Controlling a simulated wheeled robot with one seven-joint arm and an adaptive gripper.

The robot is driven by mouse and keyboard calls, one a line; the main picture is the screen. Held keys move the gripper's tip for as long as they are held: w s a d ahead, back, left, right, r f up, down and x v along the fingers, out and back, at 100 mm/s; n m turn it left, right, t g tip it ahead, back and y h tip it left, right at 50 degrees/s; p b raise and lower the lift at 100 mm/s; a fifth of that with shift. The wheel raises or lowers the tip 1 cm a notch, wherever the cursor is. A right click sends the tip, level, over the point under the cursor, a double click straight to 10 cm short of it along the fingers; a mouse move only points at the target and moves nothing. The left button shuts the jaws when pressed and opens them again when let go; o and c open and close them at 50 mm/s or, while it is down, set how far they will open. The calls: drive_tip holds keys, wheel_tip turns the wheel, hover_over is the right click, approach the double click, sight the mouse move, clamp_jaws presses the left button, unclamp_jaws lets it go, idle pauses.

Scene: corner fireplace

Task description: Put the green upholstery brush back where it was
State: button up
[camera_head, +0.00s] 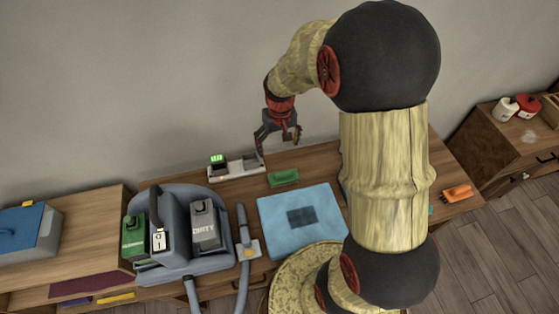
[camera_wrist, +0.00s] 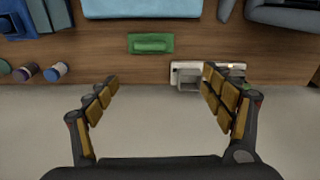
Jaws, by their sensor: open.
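The green upholstery brush (camera_head: 284,179) lies on the wooden table behind a light-blue cloth and right of a white holder (camera_head: 247,169). In the wrist view the brush (camera_wrist: 151,43) lies between the cloth and the table's wall-side edge, apart from the holder (camera_wrist: 188,76). My gripper (camera_head: 278,138) is open and empty, above the back of the table near the wall. In the wrist view its spread fingers (camera_wrist: 161,80) are on either side of a clear gap, and the right finger covers part of the holder.
The light-blue cloth (camera_head: 275,212) has a dark square patch. A grey cleaning machine (camera_head: 180,262) with a green tank (camera_head: 133,238) and hose stands left. An orange brush (camera_head: 457,193) lies at the right end. The wall is close behind.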

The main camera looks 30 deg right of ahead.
drive_tip(key=s+a+r+n+t, duration=0.1)
drive_tip(key=s+a+r, duration=0.25)
drive_tip(key=r, duration=0.45)
drive_tip(key=s+a+r+t, duration=0.1)
drive_tip(key=s+a+r, duration=0.25)
drive_tip(key=r, duration=0.35)
drive_tip(key=s+a+r+t, duration=0.1)
drive_tip(key=s+a+r, duration=0.1)
drive_tip(key=s+r, duration=0.2)
drive_tip(key=s+a+r+n+t, duration=0.1)
drive_tip(key=s+a+r, duration=0.1)
drive_tip(key=s, duration=0.6)
drive_tip(key=shift+s+a+r+n+t, duration=0.3)
drive_tip(key=shift+s+r, duration=0.05)
drive_tip(key=shift+r, duration=0.5)
